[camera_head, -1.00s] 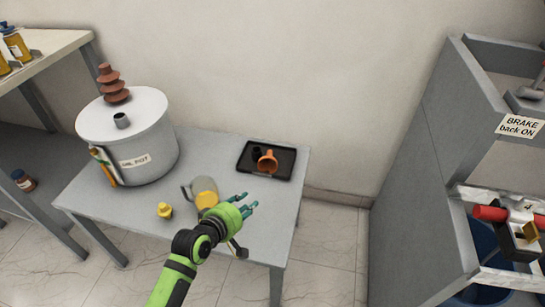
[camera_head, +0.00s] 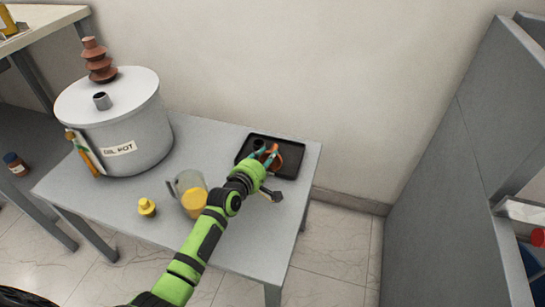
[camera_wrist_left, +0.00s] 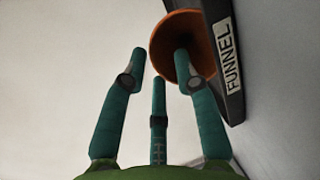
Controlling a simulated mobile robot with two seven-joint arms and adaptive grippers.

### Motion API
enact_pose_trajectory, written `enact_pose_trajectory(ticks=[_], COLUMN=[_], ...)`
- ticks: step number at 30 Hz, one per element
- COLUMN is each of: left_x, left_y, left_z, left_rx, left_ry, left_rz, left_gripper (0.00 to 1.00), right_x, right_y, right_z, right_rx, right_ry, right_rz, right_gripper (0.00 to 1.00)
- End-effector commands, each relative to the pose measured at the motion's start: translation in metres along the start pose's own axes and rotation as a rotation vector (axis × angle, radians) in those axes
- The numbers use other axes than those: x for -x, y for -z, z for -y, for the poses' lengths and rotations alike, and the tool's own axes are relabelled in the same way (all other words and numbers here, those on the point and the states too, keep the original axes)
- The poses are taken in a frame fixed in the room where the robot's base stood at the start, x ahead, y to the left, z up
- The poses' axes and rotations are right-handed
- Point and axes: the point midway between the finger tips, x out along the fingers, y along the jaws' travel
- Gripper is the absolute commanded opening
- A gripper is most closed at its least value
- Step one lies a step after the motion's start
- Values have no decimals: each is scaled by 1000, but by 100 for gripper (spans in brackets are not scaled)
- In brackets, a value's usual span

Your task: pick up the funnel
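The orange funnel (camera_head: 291,157) sits in a black tray (camera_head: 300,146) on the grey table, partly hidden behind my left gripper in the head view. In the left wrist view the funnel (camera_wrist_left: 188,45) shows its round mouth beside the tray wall, which bears a FUNNEL label (camera_wrist_left: 228,55). My left gripper (camera_head: 265,154) is open at the funnel. In the wrist view one finger overlaps the funnel's mouth and another stands just outside its rim; I cannot tell whether they touch. My right gripper is not in view.
A large oil pot (camera_head: 125,125) with a ribbed brown bushing (camera_head: 97,60) stands at the table's left. A glass jug (camera_head: 189,190) with yellow contents and a small yellow item (camera_head: 147,207) stand near my left arm. A grey cabinet (camera_head: 455,170) is at right.

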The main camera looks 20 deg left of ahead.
Motion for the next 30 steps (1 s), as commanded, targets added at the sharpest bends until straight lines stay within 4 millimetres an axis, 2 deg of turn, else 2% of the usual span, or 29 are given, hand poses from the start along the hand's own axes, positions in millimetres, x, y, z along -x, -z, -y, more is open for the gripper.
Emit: enact_pose_trajectory(ticks=[3, 9, 11, 12, 30], left_x=[-7, -7, -7, -7, -5], left_y=[0, 0, 0, 0, 0], left_z=[1, 0, 0, 0, -3], left_rx=[0, 0, 0, 0, -1], left_ry=[1, 1, 1, 1, 7], left_rz=[1, 1, 1, 1, 1], left_gripper=[30, 30, 6, 0, 0], right_x=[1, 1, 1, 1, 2], right_y=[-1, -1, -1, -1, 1], right_z=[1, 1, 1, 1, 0], right_rx=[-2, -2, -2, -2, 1], right_ry=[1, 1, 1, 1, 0], right_rz=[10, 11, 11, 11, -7], right_gripper=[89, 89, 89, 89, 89])
